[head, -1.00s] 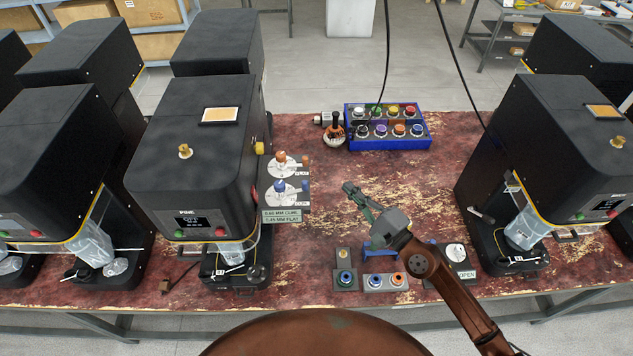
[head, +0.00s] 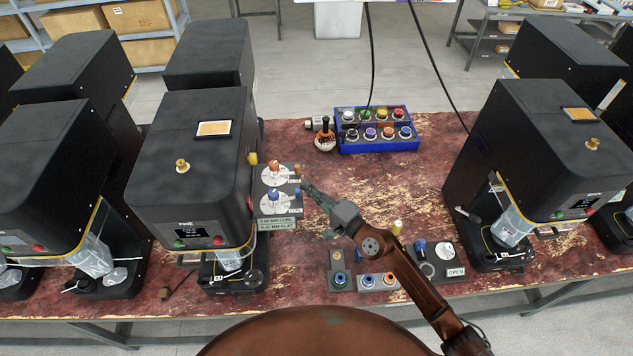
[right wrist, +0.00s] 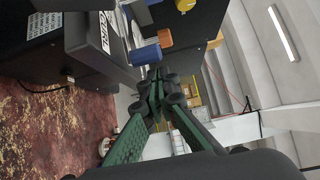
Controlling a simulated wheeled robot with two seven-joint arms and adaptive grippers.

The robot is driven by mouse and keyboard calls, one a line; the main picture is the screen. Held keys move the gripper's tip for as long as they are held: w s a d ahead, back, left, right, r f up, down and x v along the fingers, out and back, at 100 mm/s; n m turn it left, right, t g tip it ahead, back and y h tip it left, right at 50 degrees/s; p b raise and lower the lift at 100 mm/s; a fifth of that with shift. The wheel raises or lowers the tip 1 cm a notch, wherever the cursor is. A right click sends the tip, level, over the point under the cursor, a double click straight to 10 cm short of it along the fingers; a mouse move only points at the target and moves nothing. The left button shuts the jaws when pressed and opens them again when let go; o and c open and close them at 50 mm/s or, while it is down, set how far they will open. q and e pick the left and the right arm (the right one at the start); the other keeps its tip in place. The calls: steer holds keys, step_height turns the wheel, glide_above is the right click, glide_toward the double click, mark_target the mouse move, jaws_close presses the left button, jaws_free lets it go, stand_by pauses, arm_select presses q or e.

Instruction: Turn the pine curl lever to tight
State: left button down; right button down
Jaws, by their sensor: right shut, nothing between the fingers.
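The PINE machine (head: 190,180) is the black seamer left of centre. On its right side is a lever panel (head: 292,211) with two white dials. The far dial carries an orange lever (head: 275,168), the near one a blue lever (head: 272,196). My right gripper (head: 306,188) is shut and empty, just right of the panel. In the right wrist view, its fingertips (right wrist: 155,82) are close to the blue lever (right wrist: 146,55), with the orange lever (right wrist: 165,38) beyond. Contact is unclear.
A blue crate (head: 378,146) of several coloured knobs stands at the back, beside a wooden-handled tool (head: 325,138). Small fixtures with coloured rings (head: 366,283) sit at the front under my right arm. Another seamer (head: 530,150) stands right. The worn red bench is clear mid-table.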

steer(key=shift+s+a, duration=0.3)
steer(key=shift+s, duration=0.1)
steer(key=shift+f, duration=0.1)
steer(key=shift+s, duration=0.1)
steer(key=s+p, duration=0.1)
steer(key=s, duration=0.1)
steer(key=shift+s+d, duration=0.1)
steer(key=shift+s, duration=0.2)
